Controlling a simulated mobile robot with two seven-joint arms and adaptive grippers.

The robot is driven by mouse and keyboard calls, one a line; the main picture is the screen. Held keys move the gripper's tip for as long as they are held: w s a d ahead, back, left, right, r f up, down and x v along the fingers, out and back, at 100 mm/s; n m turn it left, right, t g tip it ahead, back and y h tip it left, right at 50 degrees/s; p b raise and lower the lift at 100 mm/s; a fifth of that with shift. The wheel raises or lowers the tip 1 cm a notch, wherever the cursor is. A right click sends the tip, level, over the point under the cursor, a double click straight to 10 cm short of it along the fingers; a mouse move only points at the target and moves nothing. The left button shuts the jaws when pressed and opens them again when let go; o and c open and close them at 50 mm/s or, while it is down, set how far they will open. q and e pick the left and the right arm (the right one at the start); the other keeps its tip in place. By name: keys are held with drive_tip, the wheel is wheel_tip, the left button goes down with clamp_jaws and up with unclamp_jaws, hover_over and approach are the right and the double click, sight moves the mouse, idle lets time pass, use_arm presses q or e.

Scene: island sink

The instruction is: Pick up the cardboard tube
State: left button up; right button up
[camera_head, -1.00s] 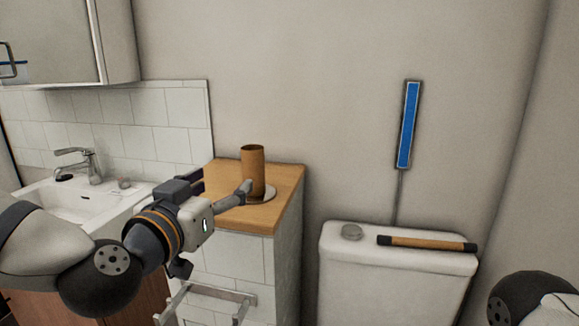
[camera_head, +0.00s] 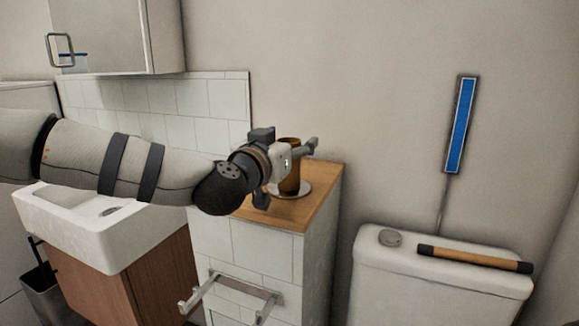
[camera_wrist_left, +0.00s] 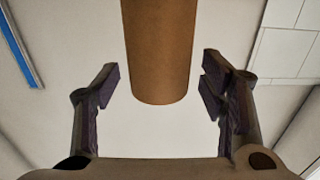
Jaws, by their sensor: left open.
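The cardboard tube (camera_head: 291,183), a brown upright cylinder, stands on a round pale plate (camera_head: 306,190) on the wooden top of a tiled cabinet. My left gripper (camera_head: 304,152) is at the tube, and its body and a finger hide part of it in the head view. In the left wrist view the tube (camera_wrist_left: 160,45) appears centred between the two open fingers (camera_wrist_left: 160,85), with a visible gap on each side. I cannot tell whether it is fully between the fingertips in depth. My right gripper is not in view.
The wooden top (camera_head: 327,178) is otherwise mostly clear. A white sink (camera_head: 95,235) lies under my left arm. A wall cabinet (camera_head: 115,38) hangs above. A towel rail (camera_head: 232,292) juts from the tiled front. A brown stick with dark ends (camera_head: 475,259) lies on the toilet tank (camera_head: 440,280).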

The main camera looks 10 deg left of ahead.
use_arm(q)
drive_tip(key=shift+r, duration=0.1)
drive_tip(key=c, duration=0.9)
drive_tip(key=shift+o, duration=0.2)
